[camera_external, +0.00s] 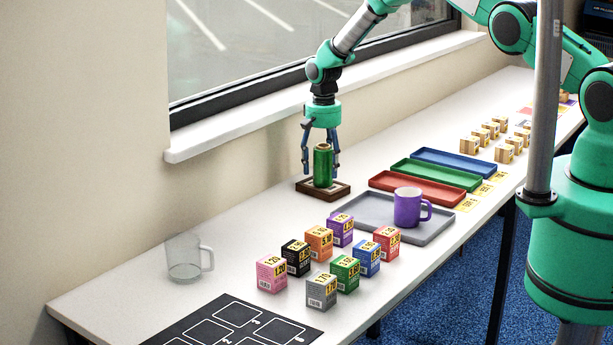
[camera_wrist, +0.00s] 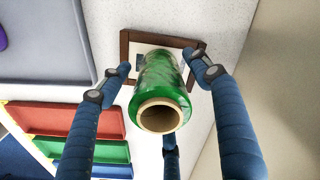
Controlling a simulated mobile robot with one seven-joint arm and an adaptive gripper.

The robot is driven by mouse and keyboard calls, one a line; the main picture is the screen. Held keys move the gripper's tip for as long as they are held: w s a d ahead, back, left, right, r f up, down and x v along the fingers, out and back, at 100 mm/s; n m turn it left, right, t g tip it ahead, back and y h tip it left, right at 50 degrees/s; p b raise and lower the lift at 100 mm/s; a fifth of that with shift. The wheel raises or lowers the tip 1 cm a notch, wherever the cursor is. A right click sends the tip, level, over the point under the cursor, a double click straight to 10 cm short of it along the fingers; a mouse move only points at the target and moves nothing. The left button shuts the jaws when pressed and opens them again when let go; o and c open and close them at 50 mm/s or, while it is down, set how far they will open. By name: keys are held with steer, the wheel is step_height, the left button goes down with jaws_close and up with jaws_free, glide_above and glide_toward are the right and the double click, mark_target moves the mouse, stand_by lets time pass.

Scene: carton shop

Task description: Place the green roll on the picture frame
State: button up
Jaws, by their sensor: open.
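The green roll (camera_external: 322,167) stands upright on the picture frame (camera_external: 338,190), which lies flat on the table near the wall. In the wrist view the green roll (camera_wrist: 160,95) shows its hollow brown core end toward the camera, with the brown-edged picture frame (camera_wrist: 125,48) behind it. My gripper (camera_external: 321,165) is around the roll, pointing down. In the wrist view the fingers of my gripper (camera_wrist: 163,72) are spread with gaps to both sides of the roll. A third finger is partly hidden behind the roll.
A grey tray (camera_external: 436,236) with a purple mug (camera_external: 408,207) stands right of the frame. Red (camera_external: 400,191), green (camera_external: 435,174) and blue (camera_external: 465,163) trays lie behind it. Several small boxes (camera_external: 319,243) and a glass mug (camera_external: 184,258) stand nearer. The wall and window sill are close behind.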

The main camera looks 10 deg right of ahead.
step_height(320, 180, up, 12)
steer(key=shift+f+b, duration=0.2)
steer(key=shift+b, duration=0.65)
stand_by(0.4)
